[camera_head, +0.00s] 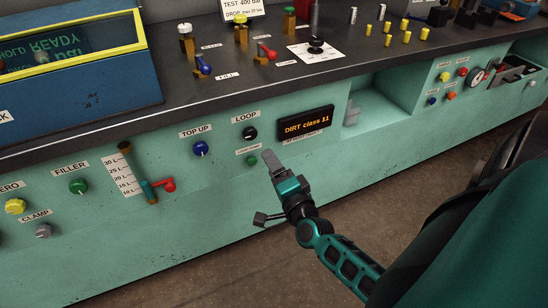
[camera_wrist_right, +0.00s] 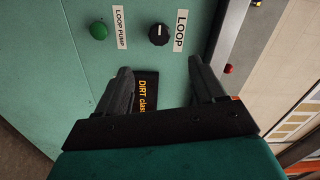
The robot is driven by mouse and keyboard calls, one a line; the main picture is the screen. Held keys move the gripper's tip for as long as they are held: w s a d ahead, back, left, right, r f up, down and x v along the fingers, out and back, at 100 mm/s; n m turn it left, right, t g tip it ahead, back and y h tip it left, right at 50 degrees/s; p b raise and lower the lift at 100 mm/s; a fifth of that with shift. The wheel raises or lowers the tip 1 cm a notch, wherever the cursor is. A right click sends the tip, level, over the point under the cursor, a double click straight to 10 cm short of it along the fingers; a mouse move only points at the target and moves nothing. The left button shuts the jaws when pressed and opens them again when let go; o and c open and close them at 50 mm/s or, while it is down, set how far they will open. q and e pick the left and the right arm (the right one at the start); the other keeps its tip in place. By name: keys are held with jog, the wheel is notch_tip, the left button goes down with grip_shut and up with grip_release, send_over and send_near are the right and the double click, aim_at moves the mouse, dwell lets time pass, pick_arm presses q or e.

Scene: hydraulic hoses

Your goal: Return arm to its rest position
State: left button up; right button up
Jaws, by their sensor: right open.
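My right gripper (camera_head: 272,163) is in front of the teal panel, just right of the green loop pump button (camera_head: 252,160) and below the black LOOP knob (camera_head: 250,133). In the right wrist view the gripper (camera_wrist_right: 158,80) is open, its two dark fingers apart with nothing between them but the panel and part of the display. The green button (camera_wrist_right: 99,30) and the LOOP knob (camera_wrist_right: 159,35) lie beyond the fingertips. Whether a finger touches the panel cannot be told. My left gripper is not in view.
The display (camera_head: 306,124) reads "DIRT class 11". A blue TOP UP knob (camera_head: 200,148) is to the left. The dark bench top (camera_head: 270,85) carries valves and fittings above, and an open recess (camera_head: 385,105) is at right. Brown floor (camera_head: 400,185) is clear in front.

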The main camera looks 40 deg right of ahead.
dwell(0.4)
jog(key=s+a+r+n+g+y+p, duration=0.1)
jog(key=s+a+n+g+y+p, duration=0.5)
jog(key=n, duration=1.4)
jog(key=s+a+p, duration=0.4)
jog(key=s+a, duration=0.3)
jog(key=a, duration=0.1)
jog(key=shift+a+r+n+g, duration=0.25)
jog(key=shift+a+n+g, duration=0.05)
jog(key=shift+a, duration=0.05)
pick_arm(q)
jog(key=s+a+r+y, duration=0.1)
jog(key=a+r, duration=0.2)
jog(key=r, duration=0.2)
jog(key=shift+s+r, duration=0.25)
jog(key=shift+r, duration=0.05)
pick_arm(e)
jog(key=shift+c, duration=0.5)
